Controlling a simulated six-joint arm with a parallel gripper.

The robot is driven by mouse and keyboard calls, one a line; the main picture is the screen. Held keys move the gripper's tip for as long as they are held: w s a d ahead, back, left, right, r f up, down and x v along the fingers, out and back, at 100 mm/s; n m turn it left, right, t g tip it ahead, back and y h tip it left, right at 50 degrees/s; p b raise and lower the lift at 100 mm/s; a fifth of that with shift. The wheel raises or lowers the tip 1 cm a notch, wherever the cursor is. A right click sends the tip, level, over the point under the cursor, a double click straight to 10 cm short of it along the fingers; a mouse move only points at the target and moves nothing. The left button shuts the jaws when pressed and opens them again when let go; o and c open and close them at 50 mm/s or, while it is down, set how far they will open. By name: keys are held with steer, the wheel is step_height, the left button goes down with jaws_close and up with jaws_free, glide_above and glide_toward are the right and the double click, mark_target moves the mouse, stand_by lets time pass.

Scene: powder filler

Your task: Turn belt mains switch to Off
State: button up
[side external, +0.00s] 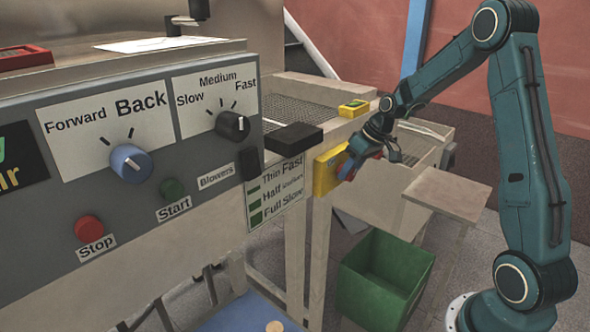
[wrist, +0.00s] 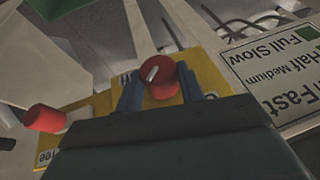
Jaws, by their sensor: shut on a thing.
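The belt mains switch is a round red knob (wrist: 160,82) with a short white mark, on a yellow plate (wrist: 218,92). The mark sits slanted in the wrist view. My gripper (wrist: 159,92) has one blue finger on each side of the knob and is shut on it. In the side external view my gripper (side external: 352,164) is at the yellow box (side external: 325,178) on the machine's end. There my gripper hides most of the knob. The plate's lettering is mostly covered, so the switch position cannot be read.
A second red knob (wrist: 46,118) sticks out at the left of the wrist view. The control panel (side external: 60,190) with a blue dial (side external: 131,163) and a black dial (side external: 231,125) is left of my gripper. A green bin (side external: 383,280) stands below. A small table (side external: 447,190) is at right.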

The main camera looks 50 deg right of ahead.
steer(key=shift+a+h, duration=0.1)
steer(key=shift+h, duration=0.4)
steer(key=h, duration=0.1)
steer(key=n+h, duration=0.1)
steer(key=h, duration=0.1)
steer(key=shift+a, duration=0.35)
steer(key=h, duration=0.4)
steer(key=shift+w+a+f+n, duration=0.1)
steer(key=shift+a+n, duration=0.15)
steer(key=shift+n, duration=0.15)
steer(key=h, duration=0.3)
steer(key=n+h, duration=0.1)
steer(key=h, duration=0.1)
steer(key=shift+a+f+t, duration=0.25)
steer(key=shift+f+t, duration=0.05)
steer(key=shift+t, duration=0.1)
steer(key=shift+f+n+t+h, duration=0.1)
steer(key=shift+n+t+h, duration=0.15)
steer(key=shift+h, duration=0.7)
steer(key=shift+f+n+t+h, duration=0.15)
steer(key=shift+n+h, duration=0.2)
steer(key=shift+h, duration=0.6)
steer(key=o, duration=1)
